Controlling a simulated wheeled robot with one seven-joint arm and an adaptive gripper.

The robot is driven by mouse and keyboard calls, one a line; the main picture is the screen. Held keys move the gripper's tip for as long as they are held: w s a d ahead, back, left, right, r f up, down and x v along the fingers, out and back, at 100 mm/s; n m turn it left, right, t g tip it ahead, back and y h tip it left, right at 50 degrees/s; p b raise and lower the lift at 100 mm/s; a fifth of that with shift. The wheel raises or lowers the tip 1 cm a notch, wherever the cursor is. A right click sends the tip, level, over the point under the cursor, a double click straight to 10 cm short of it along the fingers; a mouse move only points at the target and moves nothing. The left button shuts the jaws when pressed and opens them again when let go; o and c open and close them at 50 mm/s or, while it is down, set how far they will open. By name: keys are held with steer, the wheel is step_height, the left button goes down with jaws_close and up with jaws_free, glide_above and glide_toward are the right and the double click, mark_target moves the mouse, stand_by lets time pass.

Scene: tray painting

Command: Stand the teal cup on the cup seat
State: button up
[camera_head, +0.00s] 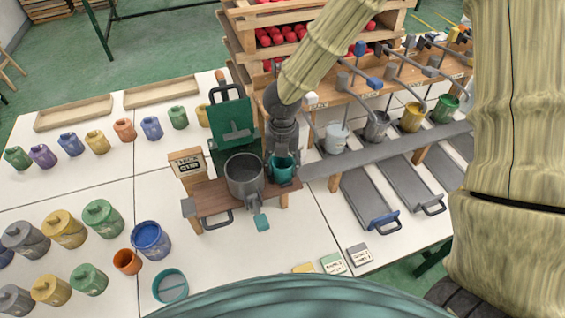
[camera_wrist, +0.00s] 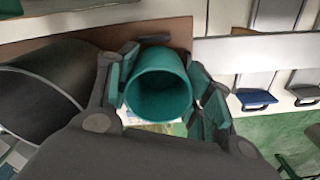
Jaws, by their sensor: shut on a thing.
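The teal cup (camera_head: 282,172) is between the fingers of my gripper (camera_head: 283,155), upright or nearly so in the head view. It is at the right end of a brown wooden stand (camera_head: 210,203), beside a dark grey pot (camera_head: 243,178). In the wrist view, my gripper (camera_wrist: 160,95) is shut on the teal cup (camera_wrist: 158,82), whose open mouth faces the camera. The dark grey pot (camera_wrist: 40,90) is close on the left there. No separate cup seat can be made out; the cup and fingers cover that spot. I cannot tell whether the cup touches the stand.
A green upright panel (camera_head: 232,122) stands behind the pot. A grey rail (camera_head: 350,157) runs right, with several hanging buckets above it. Several paint pots and a teal bowl (camera_head: 170,286) stand on the white table (camera_head: 110,185) to the left and front.

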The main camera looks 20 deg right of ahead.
steer(key=o, duration=0.7)
steer(key=shift+f, duration=0.1)
steer(key=shift+o, duration=0.2)
step_height(320, 180, up, 12)
steer(key=b, duration=0.1)
